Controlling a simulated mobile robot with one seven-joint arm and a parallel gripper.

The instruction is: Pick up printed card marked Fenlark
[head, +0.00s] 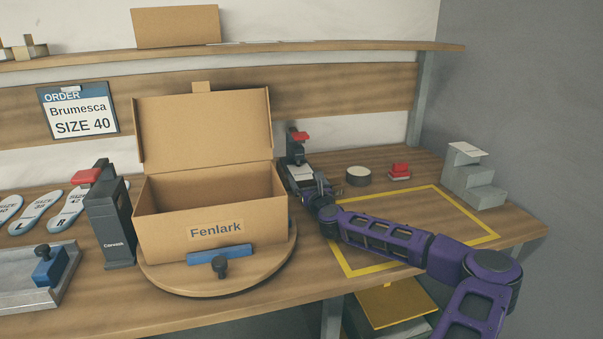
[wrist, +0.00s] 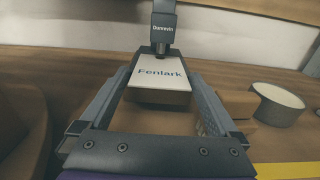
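The white printed card marked Fenlark (wrist: 160,72) lies face up on a dark block under a dark post in the wrist view. In the head view it is a small pale patch (head: 301,172) beside the post, with its print too small to read. My gripper (wrist: 159,84) is open, with one finger to each side of the card and block. Gaps show between the fingers and the card. In the head view my gripper (head: 319,187) reaches in just in front of the card and partly hides its block.
An open cardboard box (head: 170,225) labelled Fenlark stands on a round turntable (head: 160,280), left of my gripper. A round tin (head: 358,179), a red stamp (head: 399,172) and grey steps (head: 472,187) stand to the right. The yellow-outlined area is largely clear beneath my arm.

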